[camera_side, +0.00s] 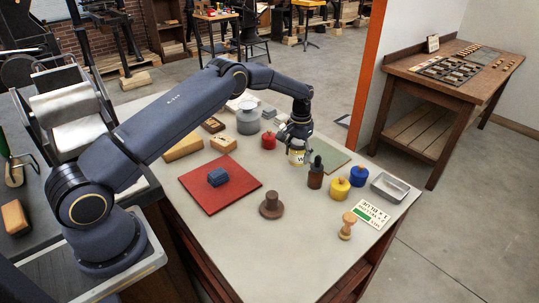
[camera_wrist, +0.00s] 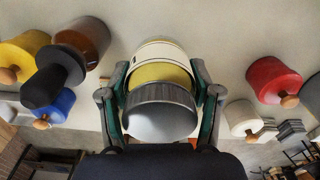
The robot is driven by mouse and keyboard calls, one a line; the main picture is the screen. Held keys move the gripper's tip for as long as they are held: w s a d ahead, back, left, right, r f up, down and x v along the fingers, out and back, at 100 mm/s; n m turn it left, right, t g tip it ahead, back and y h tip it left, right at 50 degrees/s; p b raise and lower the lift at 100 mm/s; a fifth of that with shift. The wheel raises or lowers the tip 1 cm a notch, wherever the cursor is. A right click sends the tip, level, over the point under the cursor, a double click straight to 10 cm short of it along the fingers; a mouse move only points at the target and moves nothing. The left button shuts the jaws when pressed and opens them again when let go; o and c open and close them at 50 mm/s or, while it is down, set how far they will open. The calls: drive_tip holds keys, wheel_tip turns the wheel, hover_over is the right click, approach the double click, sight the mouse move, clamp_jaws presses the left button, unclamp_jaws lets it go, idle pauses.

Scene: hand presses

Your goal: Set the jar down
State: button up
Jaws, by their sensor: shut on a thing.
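The jar (camera_side: 297,157) is cream with a yellow band and, in the wrist view (camera_wrist: 160,72), a grey lid. It is upright at the left edge of a flat grey-green sheet (camera_side: 334,155). My gripper (camera_side: 298,143) comes down over it from above. In the wrist view my gripper (camera_wrist: 160,98) has one finger on each side of the jar, shut on it. The jar's base is at or very near table height; I cannot tell whether it touches.
A brown bottle with a black top (camera_side: 316,174) stands close in front right. Yellow (camera_side: 340,189) and blue (camera_side: 357,176) pots and a metal tray (camera_side: 390,187) are farther right. A red pot (camera_side: 268,141) is left. Bare table (camera_side: 235,240) lies in front.

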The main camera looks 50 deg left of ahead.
sight(298, 160)
drive_tip(key=shift+w+f, duration=0.2)
drive_tip(key=shift+f, duration=1.5)
drive_tip(key=shift+f, duration=0.15)
drive_tip(key=o, duration=1.3)
drive_tip(key=shift+o, duration=0.2)
